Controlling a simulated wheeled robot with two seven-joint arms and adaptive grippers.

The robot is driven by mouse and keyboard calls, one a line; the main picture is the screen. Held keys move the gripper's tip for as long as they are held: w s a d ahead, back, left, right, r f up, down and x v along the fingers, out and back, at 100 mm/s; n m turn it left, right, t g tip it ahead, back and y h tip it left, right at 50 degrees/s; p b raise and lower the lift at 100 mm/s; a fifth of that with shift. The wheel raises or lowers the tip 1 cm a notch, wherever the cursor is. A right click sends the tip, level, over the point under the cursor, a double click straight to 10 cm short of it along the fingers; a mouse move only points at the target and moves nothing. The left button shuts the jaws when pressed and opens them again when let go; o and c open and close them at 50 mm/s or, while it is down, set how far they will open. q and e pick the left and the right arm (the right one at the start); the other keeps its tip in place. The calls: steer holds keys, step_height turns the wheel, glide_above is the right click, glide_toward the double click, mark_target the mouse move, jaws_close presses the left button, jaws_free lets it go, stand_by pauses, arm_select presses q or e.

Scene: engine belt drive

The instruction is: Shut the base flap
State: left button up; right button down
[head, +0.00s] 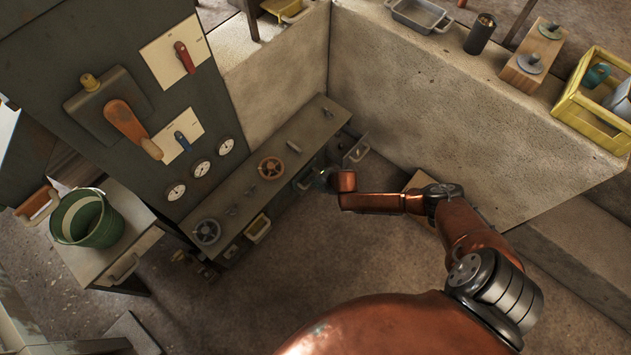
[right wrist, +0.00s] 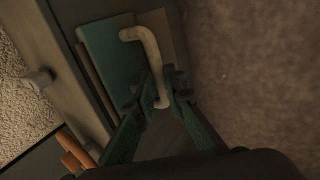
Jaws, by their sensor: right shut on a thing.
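My right gripper (head: 323,180) reaches down to the front of the long low bench. In the right wrist view my right gripper (right wrist: 160,96) is shut on a pale bent bar handle (right wrist: 140,38). The handle is on a blue-green panel (right wrist: 112,58), which looks like the base flap. One end of the handle shows beyond the fingers. In the head view my wrist and gripper hide most of the flap, and I cannot tell how far open it stands. My left gripper is not in view.
The low bench (head: 300,128) carries a brown handwheel (head: 271,168) and a dark handwheel (head: 207,232). A concrete wall (head: 450,110) stands behind my right arm. A green bucket (head: 87,219) sits on a side table at left.

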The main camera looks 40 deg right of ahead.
stand_by(0.3)
steer(key=c, duration=2)
jaws_free()
steer(key=shift+o, duration=0.2)
steer(key=v, duration=1.2)
steer(key=shift+w, duration=0.1)
